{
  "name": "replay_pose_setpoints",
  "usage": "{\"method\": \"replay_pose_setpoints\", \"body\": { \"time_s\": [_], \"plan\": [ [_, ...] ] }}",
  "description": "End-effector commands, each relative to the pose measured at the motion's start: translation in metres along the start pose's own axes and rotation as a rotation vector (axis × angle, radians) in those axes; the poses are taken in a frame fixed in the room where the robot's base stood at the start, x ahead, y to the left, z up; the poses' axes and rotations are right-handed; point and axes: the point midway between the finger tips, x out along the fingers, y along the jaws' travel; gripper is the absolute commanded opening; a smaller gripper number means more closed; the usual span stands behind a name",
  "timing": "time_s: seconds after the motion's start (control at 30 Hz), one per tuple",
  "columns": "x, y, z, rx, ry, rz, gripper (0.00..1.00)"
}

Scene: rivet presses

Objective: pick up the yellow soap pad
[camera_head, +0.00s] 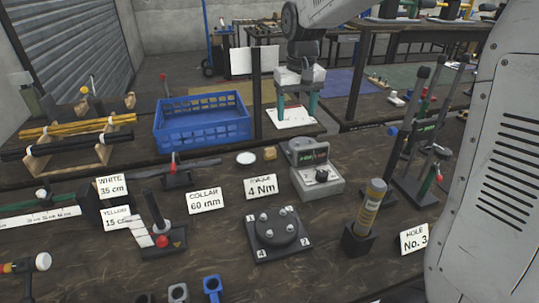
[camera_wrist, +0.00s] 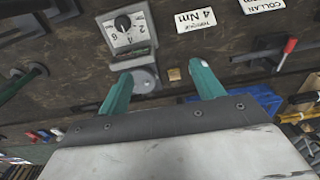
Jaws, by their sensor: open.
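The yellow soap pad is a small tan-yellow block (camera_head: 269,153) lying on the dark wooden bench. It sits just left of the torque device. In the wrist view the pad (camera_wrist: 174,74) shows between my two teal fingers, nearer the right one, with nothing touching it. My gripper (camera_head: 297,108) hangs pointing down behind the pad, toward the back of the bench. Its fingers are apart and empty, as the wrist view (camera_wrist: 163,74) also shows.
The torque device (camera_head: 318,180) with a dial stands right of the pad. A white round disc (camera_head: 246,158) lies left of it. A blue crate (camera_head: 203,125) stands behind left. Label cards, a bolted black plate (camera_head: 278,235) and an upright yellow tube (camera_head: 368,208) are in front.

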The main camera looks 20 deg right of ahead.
Motion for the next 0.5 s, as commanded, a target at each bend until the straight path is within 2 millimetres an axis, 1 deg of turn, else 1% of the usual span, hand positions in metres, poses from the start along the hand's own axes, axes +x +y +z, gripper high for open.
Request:
{"method": "replay_pose_setpoints", "body": {
  "time_s": [0.03,0.07,0.1,0.17,0.2,0.3,0.33,0.4,0.5],
  "plan": [
    [0.019,-0.003,-0.025,-0.001,-0.012,0.0,0.66],
    [0.029,-0.004,-0.038,-0.001,-0.016,0.0,0.66],
    [0.042,-0.006,-0.055,-0.001,-0.02,0.0,0.66],
    [0.065,-0.009,-0.08,-0.002,-0.026,0.0,0.66],
    [0.079,-0.011,-0.095,-0.002,-0.029,0.0,0.66],
    [0.116,-0.016,-0.125,-0.003,-0.038,0.0,0.66],
    [0.125,-0.017,-0.132,-0.004,-0.039,0.0,0.66],
    [0.145,-0.019,-0.146,-0.004,-0.044,0.0,0.66],
    [0.164,-0.021,-0.159,-0.004,-0.045,0.0,0.66]
  ]
}}
